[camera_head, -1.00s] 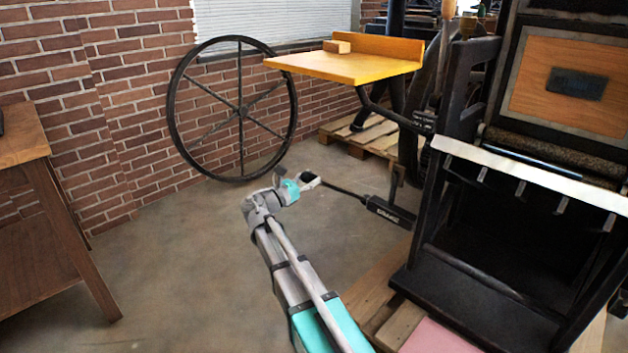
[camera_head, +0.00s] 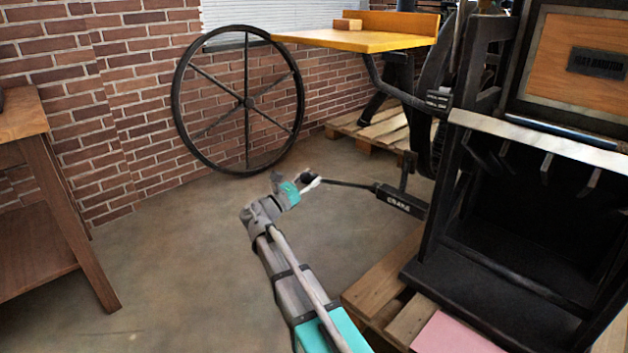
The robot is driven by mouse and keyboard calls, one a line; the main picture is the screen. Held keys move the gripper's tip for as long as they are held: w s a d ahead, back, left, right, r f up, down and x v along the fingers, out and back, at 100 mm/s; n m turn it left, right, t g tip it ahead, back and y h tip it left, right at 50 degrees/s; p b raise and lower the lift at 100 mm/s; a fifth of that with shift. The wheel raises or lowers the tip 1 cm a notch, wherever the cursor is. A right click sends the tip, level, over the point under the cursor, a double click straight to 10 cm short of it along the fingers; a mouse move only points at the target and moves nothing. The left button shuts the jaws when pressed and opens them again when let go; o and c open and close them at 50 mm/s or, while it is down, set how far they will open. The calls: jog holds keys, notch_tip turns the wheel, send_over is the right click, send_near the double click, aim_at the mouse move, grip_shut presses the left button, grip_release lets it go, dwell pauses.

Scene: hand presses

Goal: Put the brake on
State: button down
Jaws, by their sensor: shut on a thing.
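The brake lever (camera_head: 349,184) is a thin dark rod running left from a black block (camera_head: 401,200) with white lettering, too blurred to read surely, low beside the press on the right. The rod slopes slightly, its left end a little higher in the picture than the block. My gripper (camera_head: 311,183), grey with teal parts, is shut on the rod's left end, which its fingers partly hide. My arm reaches up to it from the bottom of the view.
The black press (camera_head: 470,250) stands at right, with wooden pallet boards (camera_head: 372,289) at its foot. A yellow board (camera_head: 350,40) juts out above. A spoked wheel (camera_head: 247,100) leans by the brick wall. A wooden table (camera_head: 62,190) is at left. The floor between is clear.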

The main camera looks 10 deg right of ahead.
jog(key=shift+c, duration=1.1)
grip_release()
